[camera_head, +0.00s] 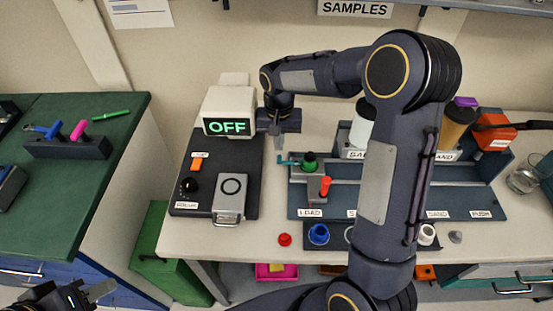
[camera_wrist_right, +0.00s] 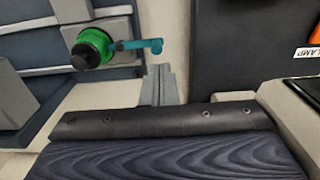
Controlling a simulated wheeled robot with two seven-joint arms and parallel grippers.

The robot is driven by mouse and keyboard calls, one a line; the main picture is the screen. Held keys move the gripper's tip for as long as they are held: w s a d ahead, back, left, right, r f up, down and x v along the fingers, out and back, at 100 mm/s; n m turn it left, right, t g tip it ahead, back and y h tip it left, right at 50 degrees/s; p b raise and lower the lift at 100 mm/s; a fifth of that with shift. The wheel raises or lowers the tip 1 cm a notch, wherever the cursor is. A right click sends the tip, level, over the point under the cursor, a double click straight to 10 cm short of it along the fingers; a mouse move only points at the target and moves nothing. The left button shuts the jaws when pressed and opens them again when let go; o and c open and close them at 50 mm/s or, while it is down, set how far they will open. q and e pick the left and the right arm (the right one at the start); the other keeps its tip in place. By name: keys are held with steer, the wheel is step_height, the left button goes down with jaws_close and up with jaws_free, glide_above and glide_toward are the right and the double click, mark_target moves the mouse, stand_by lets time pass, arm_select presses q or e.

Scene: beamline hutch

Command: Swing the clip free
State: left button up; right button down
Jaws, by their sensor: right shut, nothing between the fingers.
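The teal clip (camera_head: 284,162) sticks out to the left from beside a green-capped vial (camera_head: 309,161) on the grey rack. In the right wrist view the clip (camera_wrist_right: 140,45) runs from the green cap (camera_wrist_right: 93,47) to a small rounded end. My right gripper (camera_head: 280,143) points down just behind and left of the clip. Its fingers (camera_wrist_right: 160,75) are shut and empty, close below the clip's free end in the wrist view; I cannot tell whether they touch it. My left gripper (camera_head: 103,291) is at the lower left edge, mostly cut off, far from the clip.
A red knob (camera_head: 325,186) sits close to the green cap. My right arm hides part of the rack.

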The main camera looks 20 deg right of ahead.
steer(key=shift+f, duration=0.1)
stand_by(0.6)
steer(key=shift+f+b, duration=1.15)
steer(key=shift+f, duration=0.35)
steer(key=shift+f, duration=0.15)
steer(key=shift+s+a, duration=0.4)
steer(key=shift+s, duration=0.15)
steer(key=shift+s+b, duration=0.1)
steer(key=shift+b, duration=0.2)
steer(key=shift+s+a, duration=0.4)
steer(key=shift+s, duration=0.1)
